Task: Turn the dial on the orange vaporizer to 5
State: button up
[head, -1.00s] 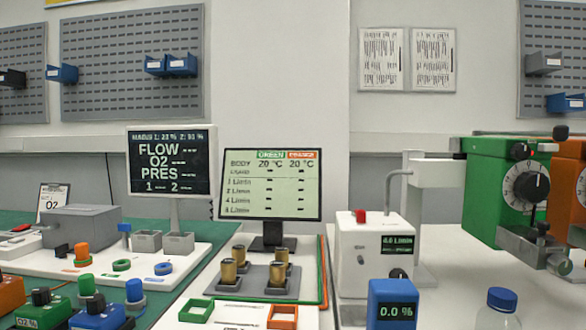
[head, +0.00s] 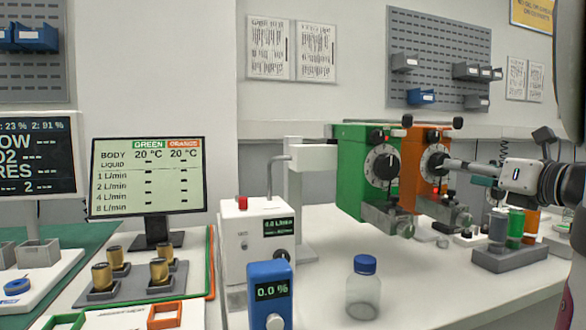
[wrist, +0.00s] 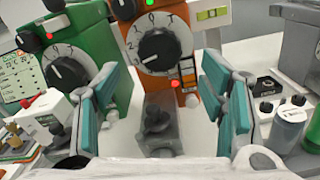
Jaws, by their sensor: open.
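My gripper (head: 452,164) reaches in from the right in the head view, close in front of the dial. In the wrist view its teal-padded fingers (wrist: 162,68) are apart, one each side of the dial, with nothing between them. Contact with the dial is not visible.
The green vaporizer's dial (wrist: 69,69) is close on the left. A grey clamp (wrist: 157,125) protrudes below the orange dial. Coloured bottles in a grey rack (head: 508,260) stand at the right. A blue-capped bottle (head: 363,290) and a blue meter (head: 269,292) stand in front.

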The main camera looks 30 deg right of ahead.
aim_at(440, 164)
jog(key=shift+b+x, duration=0.5)
jog(key=shift+x, duration=2.05)
jog(key=c, duration=1.2)
